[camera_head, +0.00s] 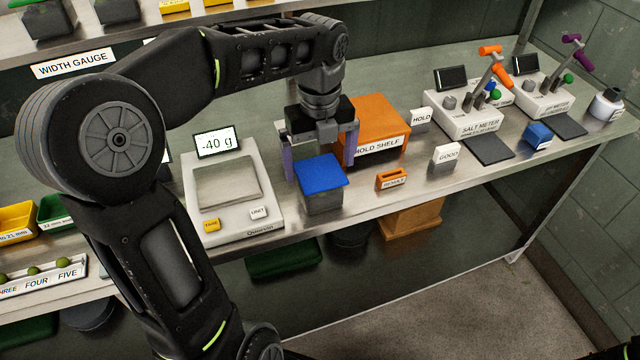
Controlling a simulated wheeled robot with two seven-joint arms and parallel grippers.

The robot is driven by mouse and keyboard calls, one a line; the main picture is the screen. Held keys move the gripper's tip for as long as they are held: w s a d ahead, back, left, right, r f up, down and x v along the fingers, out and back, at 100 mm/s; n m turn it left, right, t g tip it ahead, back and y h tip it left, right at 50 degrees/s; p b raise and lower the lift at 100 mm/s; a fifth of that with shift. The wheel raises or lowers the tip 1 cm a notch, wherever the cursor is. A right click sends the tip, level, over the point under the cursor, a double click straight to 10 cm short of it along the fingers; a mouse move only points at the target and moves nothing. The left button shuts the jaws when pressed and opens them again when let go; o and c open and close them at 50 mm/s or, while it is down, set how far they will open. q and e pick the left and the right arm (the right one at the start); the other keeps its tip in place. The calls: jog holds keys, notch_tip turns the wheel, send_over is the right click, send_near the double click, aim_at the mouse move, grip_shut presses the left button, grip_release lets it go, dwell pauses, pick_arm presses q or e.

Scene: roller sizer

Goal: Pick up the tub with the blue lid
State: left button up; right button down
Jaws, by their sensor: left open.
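The tub with the blue lid (321,174) stands upright near the front edge of the bench. Its body is grey and its flat lid is blue. My left gripper (319,165) hangs over the tub from above, fingers pointing down. It is open, with one purple-grey finger at the left of the lid and the other at the right rear. I cannot tell whether either finger touches the tub. My right gripper is not in view.
A scale (232,218) reading -40 g stands close left of the tub. An orange hold shelf (378,122) is just behind right. An orange holder (392,180) and a white GOOD block (446,155) lie to the right. Salt meter (465,122) stands farther right.

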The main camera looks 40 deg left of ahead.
pick_arm(q)
jog(key=shift+f, duration=0.45)
notch_tip(320, 180, down, 5)
jog(key=shift+f, duration=0.1)
jog(key=shift+c, duration=0.4)
dwell(0.3)
jog(key=c, duration=1.5)
